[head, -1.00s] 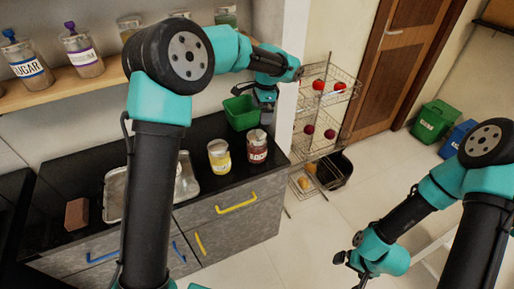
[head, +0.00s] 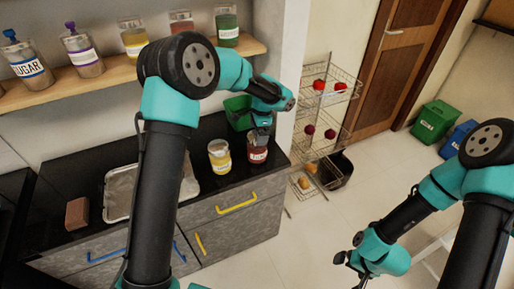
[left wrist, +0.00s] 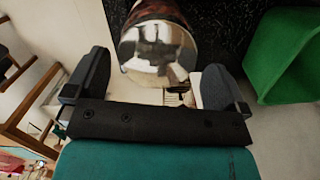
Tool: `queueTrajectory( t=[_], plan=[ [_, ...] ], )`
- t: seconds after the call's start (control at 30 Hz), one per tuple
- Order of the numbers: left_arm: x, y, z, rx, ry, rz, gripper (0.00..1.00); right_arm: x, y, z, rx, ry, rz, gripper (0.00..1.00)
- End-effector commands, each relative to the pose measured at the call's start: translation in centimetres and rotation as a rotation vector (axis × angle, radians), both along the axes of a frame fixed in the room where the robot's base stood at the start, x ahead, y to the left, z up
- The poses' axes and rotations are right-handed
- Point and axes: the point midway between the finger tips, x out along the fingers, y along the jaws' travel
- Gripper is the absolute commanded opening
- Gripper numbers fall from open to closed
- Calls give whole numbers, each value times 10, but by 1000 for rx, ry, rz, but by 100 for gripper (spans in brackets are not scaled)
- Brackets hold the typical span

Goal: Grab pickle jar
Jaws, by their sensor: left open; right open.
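A jar of dark red contents (head: 257,155) with a pale label stands upright on the black counter; I cannot read the label surely. My left gripper (head: 261,128) is open right above it, hiding its top. In the left wrist view the red jar's shiny metal lid (left wrist: 158,55) lies between the open fingers, with gaps on both sides. A jar with green contents (head: 227,26), possibly the pickles, stands at the right end of the wall shelf, away from both grippers. My right gripper (head: 352,262) is open and empty over the floor at lower right.
A yellow jar (head: 219,156) stands just left of the red jar. A green bin (head: 238,111) is close behind the gripper and also shows in the left wrist view (left wrist: 288,55). A metal tray (head: 119,192) and a brick (head: 77,213) lie left. A wire rack (head: 325,100) stands right.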

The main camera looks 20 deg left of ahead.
Motion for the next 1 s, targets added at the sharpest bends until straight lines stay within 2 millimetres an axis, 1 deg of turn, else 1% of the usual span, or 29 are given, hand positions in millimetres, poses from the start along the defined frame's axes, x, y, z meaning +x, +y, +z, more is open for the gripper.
queueTrajectory(
  t=[0.17,0.3,0.43,0.53,0.97,1.0],
  plan=[
    [-3,2,-15,0,4,0,100,0,0,0,0,0,0,100],
    [-7,5,-35,1,4,-1,100,0,0,0,0,0,0,100],
    [-7,6,-48,0,2,0,100,0,0,0,0,0,0,100],
    [-7,7,-51,0,1,0,100,0,0,0,0,0,0,100],
    [-7,7,-50,0,1,0,100,0,0,0,0,0,0,100],
    [-7,7,-50,0,0,0,97,0,0,0,0,0,0,100]
  ],
)
